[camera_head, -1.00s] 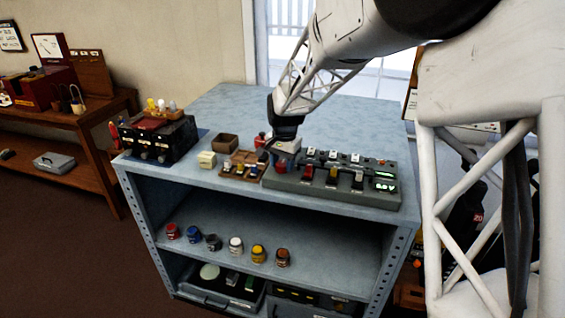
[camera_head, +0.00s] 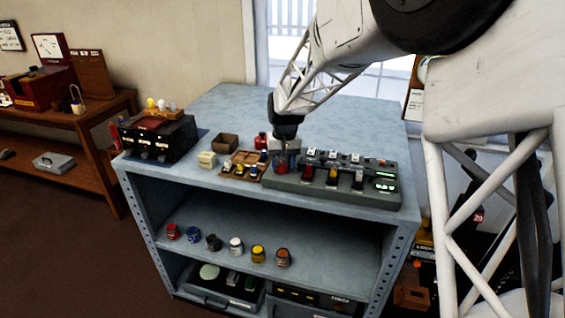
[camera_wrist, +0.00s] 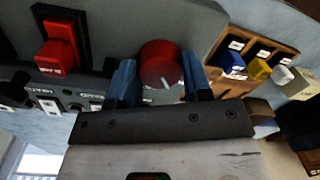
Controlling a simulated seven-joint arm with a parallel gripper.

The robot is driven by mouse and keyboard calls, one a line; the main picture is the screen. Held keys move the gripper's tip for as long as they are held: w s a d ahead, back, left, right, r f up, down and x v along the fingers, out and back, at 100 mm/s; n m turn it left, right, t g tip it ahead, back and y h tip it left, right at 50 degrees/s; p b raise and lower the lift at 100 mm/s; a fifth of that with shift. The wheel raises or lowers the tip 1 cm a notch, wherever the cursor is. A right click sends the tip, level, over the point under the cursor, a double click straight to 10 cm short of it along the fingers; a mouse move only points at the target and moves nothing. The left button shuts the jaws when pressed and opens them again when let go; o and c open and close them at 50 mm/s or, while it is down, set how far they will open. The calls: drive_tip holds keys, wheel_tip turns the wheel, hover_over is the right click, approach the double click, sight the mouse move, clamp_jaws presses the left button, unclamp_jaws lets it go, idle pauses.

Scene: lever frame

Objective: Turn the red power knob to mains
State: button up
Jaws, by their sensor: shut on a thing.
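The red power knob (camera_wrist: 160,62) is a round red dial at the end of the grey lever frame (camera_head: 330,196). In the wrist view it sits between the two blue fingers of my gripper (camera_wrist: 160,84), which are shut on its sides. A pale pointer line shows on the knob; the setting labels around it cannot be read. In the head view the knob (camera_head: 282,169) is at the left end of the frame, partly hidden, with my gripper (camera_head: 283,160) upright above it.
A wooden tray (camera_head: 243,166) of coloured pieces is close on the left. The bench top behind (camera_head: 235,108) is mostly clear.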

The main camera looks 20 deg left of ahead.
drive_tip(key=shift+n, duration=1.2)
